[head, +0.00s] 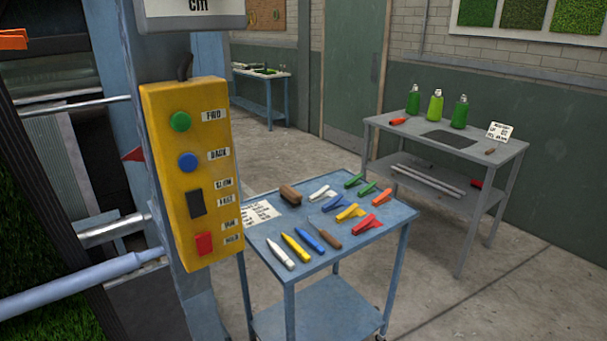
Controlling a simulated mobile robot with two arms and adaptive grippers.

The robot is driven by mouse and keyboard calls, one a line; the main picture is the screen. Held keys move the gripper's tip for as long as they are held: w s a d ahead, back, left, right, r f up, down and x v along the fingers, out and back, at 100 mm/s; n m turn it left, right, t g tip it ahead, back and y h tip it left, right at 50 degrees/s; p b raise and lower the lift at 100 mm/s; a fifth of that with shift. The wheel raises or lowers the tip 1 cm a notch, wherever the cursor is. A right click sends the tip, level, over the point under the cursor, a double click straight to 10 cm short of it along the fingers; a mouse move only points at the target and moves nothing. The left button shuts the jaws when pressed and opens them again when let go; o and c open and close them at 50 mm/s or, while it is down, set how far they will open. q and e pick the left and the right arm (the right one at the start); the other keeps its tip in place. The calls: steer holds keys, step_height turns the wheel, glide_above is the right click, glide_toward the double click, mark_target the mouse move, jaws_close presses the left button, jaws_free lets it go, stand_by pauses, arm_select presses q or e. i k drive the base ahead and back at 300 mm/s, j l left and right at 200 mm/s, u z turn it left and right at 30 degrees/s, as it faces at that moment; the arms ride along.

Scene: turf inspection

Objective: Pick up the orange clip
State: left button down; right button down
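The orange clip (382,196) lies near the right edge of the top of a small blue cart (399,214). Right beside it are a red clip (364,224), a yellow clip (351,212) and a green clip (367,188). Another green clip (354,180), a blue clip (333,203) and a white clip (322,192) lie farther left. Neither of my grippers shows in the head view.
A yellow control box (188,220) on a post stands in the left foreground, close to the cart. A brush (290,195), an awl and several markers share the cart top. A grey bench (385,124) with green bottles stands behind right. Floor between them is clear.

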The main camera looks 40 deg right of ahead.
mark_target(381, 200)
steer(key=z, duration=1.65)
steer(key=i+l, duration=0.2)
steer(key=i, duration=0.35)
steer(key=i+l+z, duration=0.1)
steer(key=i+l, duration=0.15)
steer(key=i, duration=0.3)
